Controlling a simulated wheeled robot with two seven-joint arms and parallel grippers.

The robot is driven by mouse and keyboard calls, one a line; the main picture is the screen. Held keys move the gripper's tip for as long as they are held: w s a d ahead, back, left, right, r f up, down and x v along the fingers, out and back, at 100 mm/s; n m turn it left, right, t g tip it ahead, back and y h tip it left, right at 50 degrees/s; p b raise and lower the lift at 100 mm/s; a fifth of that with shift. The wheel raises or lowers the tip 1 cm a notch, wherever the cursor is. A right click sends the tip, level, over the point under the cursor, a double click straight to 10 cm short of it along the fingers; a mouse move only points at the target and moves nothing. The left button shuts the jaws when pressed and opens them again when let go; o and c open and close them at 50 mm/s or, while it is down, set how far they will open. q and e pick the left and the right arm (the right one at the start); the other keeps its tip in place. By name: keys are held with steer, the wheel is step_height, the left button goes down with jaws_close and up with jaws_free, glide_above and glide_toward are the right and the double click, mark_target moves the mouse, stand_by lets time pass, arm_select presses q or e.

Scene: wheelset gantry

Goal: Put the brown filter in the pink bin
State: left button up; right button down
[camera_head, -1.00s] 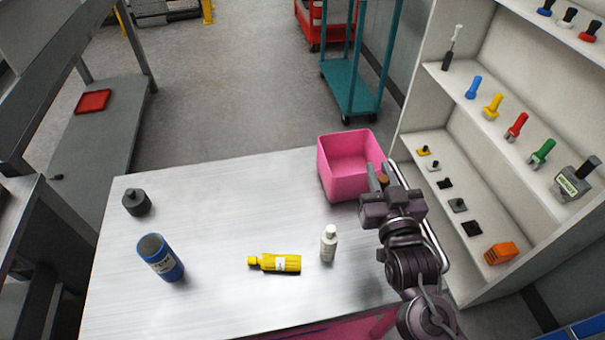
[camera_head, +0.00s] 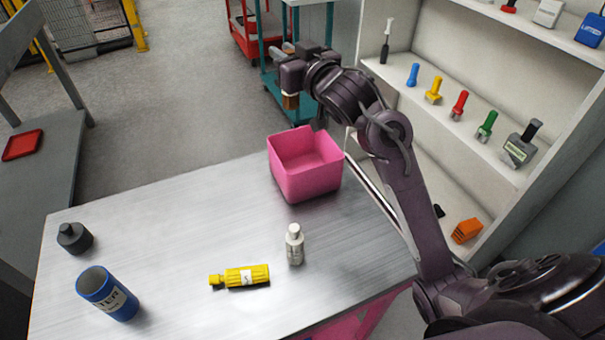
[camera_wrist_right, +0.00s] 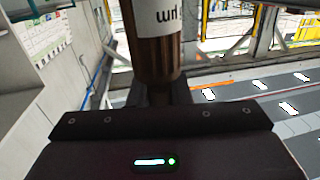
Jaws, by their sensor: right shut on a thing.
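The pink bin (camera_head: 307,184) stands open at the far right corner of the metal table. My right gripper (camera_head: 290,88) is raised above and beyond the bin in the head view, seen against the teal cart. It is shut on the brown filter (camera_head: 291,101), whose lower part shows below the gripper. In the right wrist view the brown filter (camera_wrist_right: 155,60) stands up between the fingers (camera_wrist_right: 152,95) with a white label, its top cut off by the frame. My left gripper is not in view.
On the table are a blue can (camera_head: 108,294), a dark grey canister (camera_head: 74,238), a yellow tube (camera_head: 240,277) and a white bottle (camera_head: 294,244). A shelf (camera_head: 430,150) with tools stands at the right. The teal cart (camera_head: 268,85) is behind the table.

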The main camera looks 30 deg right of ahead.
step_height(320, 180, down, 20)
steer(key=shift+r+p, duration=0.15)
steer(key=shift+p, duration=0.25)
steer(key=shift+f, duration=0.6)
steer(key=c, duration=1.3)
jaws_free()
steer(key=shift+c, duration=0.2)
